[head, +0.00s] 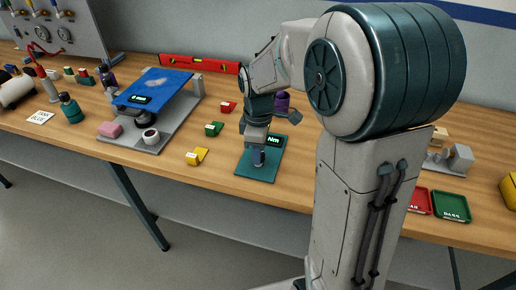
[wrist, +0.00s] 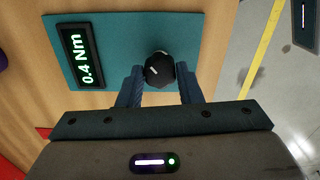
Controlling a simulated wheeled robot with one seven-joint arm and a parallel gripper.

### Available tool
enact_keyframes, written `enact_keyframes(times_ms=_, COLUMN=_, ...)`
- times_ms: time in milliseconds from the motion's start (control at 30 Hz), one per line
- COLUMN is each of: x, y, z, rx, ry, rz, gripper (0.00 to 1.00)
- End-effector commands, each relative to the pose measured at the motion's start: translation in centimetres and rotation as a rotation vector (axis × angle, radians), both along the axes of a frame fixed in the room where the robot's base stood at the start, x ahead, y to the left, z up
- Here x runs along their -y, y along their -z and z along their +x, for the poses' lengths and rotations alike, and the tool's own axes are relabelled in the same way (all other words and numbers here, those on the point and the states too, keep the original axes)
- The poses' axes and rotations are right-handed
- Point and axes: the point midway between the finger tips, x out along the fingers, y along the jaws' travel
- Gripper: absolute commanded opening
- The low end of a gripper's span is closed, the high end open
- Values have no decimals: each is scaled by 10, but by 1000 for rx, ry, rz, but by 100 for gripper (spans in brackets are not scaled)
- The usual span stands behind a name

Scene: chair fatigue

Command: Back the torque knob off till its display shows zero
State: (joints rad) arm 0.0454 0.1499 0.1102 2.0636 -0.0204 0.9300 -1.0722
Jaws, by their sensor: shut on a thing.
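The torque knob (wrist: 159,70) is black with a pale mark on its top. It stands on a teal plate (wrist: 128,22), which also shows on the bench in the head view (head: 255,179). The display (wrist: 86,56) on the plate reads 0.4 Nm in green in the wrist view; in the head view the display (head: 274,140) shows only "Nm" legibly. My gripper (wrist: 160,86) is shut on the knob, with one blue finger on each side. In the head view my gripper (head: 258,156) points down onto the plate and hides the knob.
A grey fixture with a blue panel (head: 160,84) stands further left. Red (head: 419,201) and green (head: 451,206) trays sit at the right. The bench's front edge is close to the plate.

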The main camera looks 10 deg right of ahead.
Motion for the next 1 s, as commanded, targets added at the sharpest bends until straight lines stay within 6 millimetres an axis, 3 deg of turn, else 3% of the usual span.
enact_keyframes(times_ms=433, x=0, y=-2, z=2, rx=8, ry=-10, rz=1, gripper=9)
enact_keyframes(times_ms=467, x=0, y=-2, z=2, rx=8, ry=-10, rz=0, gripper=38)
enact_keyframes(times_ms=533, x=0, y=-2, z=2, rx=7, ry=-9, rz=0, gripper=54)
enact_keyframes(times_ms=833, x=0, y=-2, z=1, rx=3, ry=-9, rz=0, gripper=54)
enact_keyframes(times_ms=1000, x=0, y=-20, z=2, rx=8, ry=-8, rz=0, gripper=54)
